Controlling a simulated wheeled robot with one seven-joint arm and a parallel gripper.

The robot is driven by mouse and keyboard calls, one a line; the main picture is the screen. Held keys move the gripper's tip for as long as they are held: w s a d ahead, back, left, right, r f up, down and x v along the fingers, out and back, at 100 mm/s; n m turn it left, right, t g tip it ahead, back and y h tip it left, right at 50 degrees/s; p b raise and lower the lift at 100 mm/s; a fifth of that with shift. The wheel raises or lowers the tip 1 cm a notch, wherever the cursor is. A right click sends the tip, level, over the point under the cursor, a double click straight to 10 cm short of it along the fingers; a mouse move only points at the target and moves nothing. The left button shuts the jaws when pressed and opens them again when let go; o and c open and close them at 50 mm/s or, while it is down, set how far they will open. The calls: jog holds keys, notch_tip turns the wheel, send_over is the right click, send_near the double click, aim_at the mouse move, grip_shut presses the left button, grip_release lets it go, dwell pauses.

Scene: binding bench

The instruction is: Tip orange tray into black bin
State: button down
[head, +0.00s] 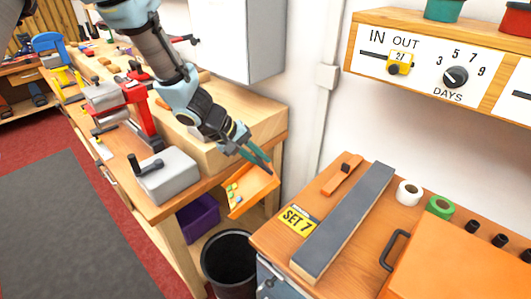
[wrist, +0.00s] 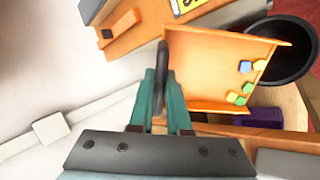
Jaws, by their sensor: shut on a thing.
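The orange tray (head: 262,189) is held by my gripper (head: 257,157) in the gap between the two benches. The black bin (head: 229,262) stands on the floor below the tray. In the wrist view the bin (wrist: 290,50) shows partly behind the tray's far edge. I cannot see any pieces in the bin.
A right-hand bench (head: 275,236) carries a long grey bar (head: 345,220), a SET 7 sign (head: 297,219) and tape rolls. The left bench holds a grey block (head: 166,175) and a red vise (head: 140,115). A purple crate (head: 198,217) sits under it.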

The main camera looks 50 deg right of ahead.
jog(key=shift+w+a+f+g+h, duration=0.25)
jog(key=shift+w+a+f+h, duration=0.2)
jog(key=shift+a+f, duration=0.1)
jog(key=shift+w+a+f+g+h, duration=0.3)
jog(key=shift+a+f+h, duration=0.15)
jog(key=shift+a+f, duration=0.1)
jog(key=shift+w+a+f+g+h+b, duration=0.35)
jog(key=shift+w+a+f+h+b, duration=0.2)
jog(key=shift+a+f+b, duration=0.2)
jog(key=shift+w+a+f+g+h+b, duration=0.3)
jog(key=shift+w+a+f+h+b, duration=0.1)
jog(key=shift+a+f+h+b, duration=0.25)
jog(key=w+a+f+g+h+b, duration=0.2)
jog(key=a+f+b, duration=0.3)
jog(key=b, duration=0.6)
jog(key=w+a+f+g+h+b, duration=0.3)
jog(key=w+a+f+h+b, duration=0.2)
jog(key=b, duration=0.7)
jog(key=shift+w+a+f+h, duration=0.3)
jog(key=shift+a+f, duration=0.35)
jog(key=shift+a, duration=0.15)
dwell(0.6)
